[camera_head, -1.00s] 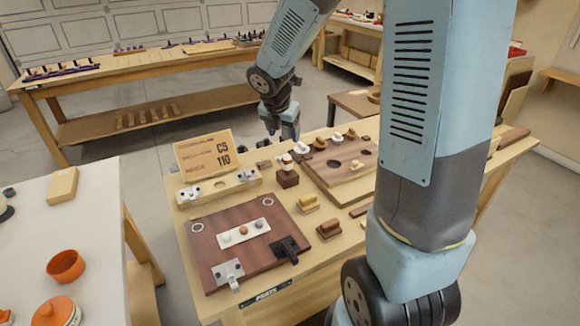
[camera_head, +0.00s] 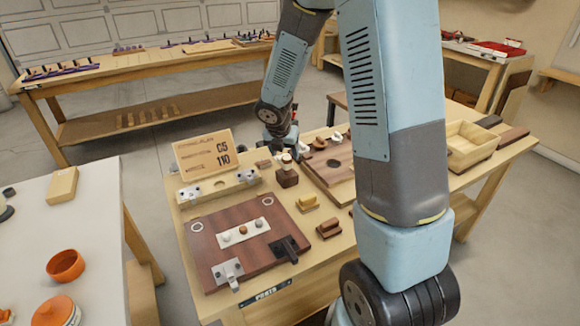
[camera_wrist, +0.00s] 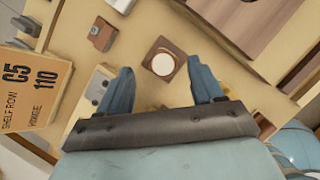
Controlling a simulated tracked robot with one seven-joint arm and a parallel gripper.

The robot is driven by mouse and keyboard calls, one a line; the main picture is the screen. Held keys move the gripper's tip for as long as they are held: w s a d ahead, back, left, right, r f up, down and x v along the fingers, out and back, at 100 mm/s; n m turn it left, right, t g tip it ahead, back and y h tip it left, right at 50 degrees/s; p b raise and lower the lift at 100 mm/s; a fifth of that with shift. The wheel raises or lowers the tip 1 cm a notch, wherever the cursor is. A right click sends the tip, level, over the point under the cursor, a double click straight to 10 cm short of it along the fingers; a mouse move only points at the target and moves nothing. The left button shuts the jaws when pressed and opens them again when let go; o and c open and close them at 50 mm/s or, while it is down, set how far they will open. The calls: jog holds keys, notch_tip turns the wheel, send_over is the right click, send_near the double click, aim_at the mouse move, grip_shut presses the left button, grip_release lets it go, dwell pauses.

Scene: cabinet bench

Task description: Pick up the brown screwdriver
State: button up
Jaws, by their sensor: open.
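I cannot make out a brown screwdriver for certain in either view. My gripper (camera_wrist: 161,78) is open in the wrist view, its two blue-grey fingers apart with nothing held between them. A square brown block with a round white top (camera_wrist: 163,63) shows between and just beyond the fingertips. In the head view the upright brown block with a pale knob (camera_head: 287,173) stands near the middle of the bench, close to the end of my arm. My fingers are not clear in the head view.
The bench (camera_head: 330,268) also carries a dark red-brown board with metal latches (camera_head: 245,240), a sign reading C5 110 (camera_head: 206,155), small yellow and brown blocks (camera_head: 307,202), and an open wooden tray (camera_head: 470,145) at right. A white table with orange pots (camera_head: 66,265) is at left.

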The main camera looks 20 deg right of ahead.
aim_at(286, 158)
jog(key=shift+x, duration=2.55)
jog(key=shift+s, duration=0.2)
jog(key=c, duration=0.9)
jog(key=shift+r, duration=0.1)
notch_tip(286, 158, up, 18)
jog(key=o, duration=0.3)
grip_shut()
